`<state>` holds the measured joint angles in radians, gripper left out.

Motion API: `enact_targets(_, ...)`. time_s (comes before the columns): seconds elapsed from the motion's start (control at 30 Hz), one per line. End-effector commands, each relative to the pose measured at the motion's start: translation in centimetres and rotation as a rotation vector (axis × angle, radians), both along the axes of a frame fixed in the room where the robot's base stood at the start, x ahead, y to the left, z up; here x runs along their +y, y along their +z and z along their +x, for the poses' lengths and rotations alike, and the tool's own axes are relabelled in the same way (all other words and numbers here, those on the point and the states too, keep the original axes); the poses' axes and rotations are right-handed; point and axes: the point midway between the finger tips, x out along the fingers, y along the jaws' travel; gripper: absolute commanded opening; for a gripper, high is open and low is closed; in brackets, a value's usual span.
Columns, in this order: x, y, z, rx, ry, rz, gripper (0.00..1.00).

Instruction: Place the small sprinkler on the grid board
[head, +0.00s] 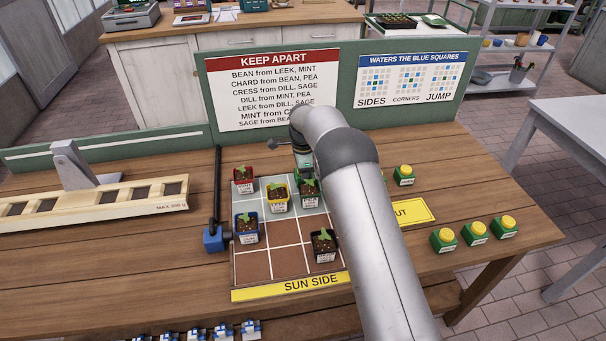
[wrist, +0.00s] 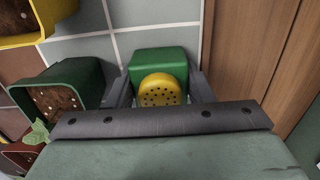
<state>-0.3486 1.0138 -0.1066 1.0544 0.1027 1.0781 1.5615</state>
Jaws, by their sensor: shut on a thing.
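My gripper (wrist: 160,90) is shut on a green block with a yellow dotted dome, a sprinkler (wrist: 158,75). In the wrist view it is over pale grey-green cells of the grid board (wrist: 120,13), close to the board's right edge. I cannot tell whether its base touches the board. In the head view my arm hides the held sprinkler and part of the board (head: 285,262). Several potted seedlings stand on the board, among them a red pot (head: 243,180), a yellow pot (head: 279,197), a blue pot (head: 247,230) and a black pot (head: 323,245).
A green pot (wrist: 62,95) stands just left of the held sprinkler. More green-and-yellow sprinklers (head: 443,240) stand on the table at right, one (head: 404,175) behind a yellow sign (head: 414,212). A green-framed sign panel (head: 340,88) stands behind the board. A wooden rack (head: 90,203) is at left.

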Motion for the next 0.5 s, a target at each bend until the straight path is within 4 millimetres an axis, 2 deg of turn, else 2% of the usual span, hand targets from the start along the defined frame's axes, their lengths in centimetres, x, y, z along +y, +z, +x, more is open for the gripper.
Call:
enact_targets(0.03, 0.0, -0.3, 0.0, 0.0, 0.0, 0.0, 0.21)
enact_targets(0.07, 0.0, -0.2, 0.0, 0.0, 0.0, 0.0, 0.55)
enact_targets(0.37, 0.0, 0.0, 0.0, 0.0, 0.0, 0.0, 0.56)
enact_targets(0.5, 0.0, 1.0, 0.1, -0.003, 0.0, 0.001, 0.56)
